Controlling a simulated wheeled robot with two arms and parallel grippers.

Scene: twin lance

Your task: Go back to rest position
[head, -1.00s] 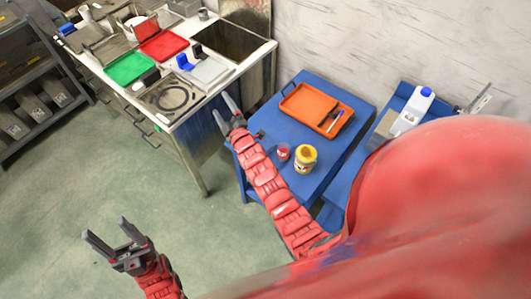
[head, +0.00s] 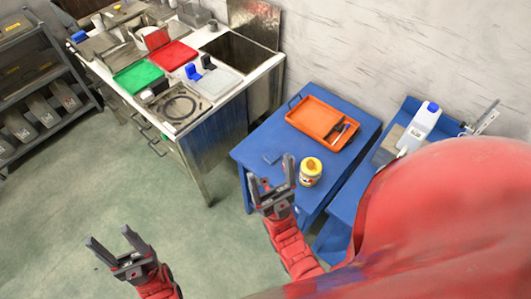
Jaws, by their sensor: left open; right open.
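My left gripper (head: 112,255) is open and empty over the green floor at the lower left. My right gripper (head: 271,178) is open and empty. Much of the right side is covered by my own red body.
An orange tray (head: 301,112) with dark tools lies on the blue table. A white bottle with a blue cap (head: 420,124) stands on another blue surface. A metal workbench (head: 215,108) holds green (head: 139,77) and red (head: 171,55) trays. A grey shelf (head: 40,85) stands left. The floor between is clear.

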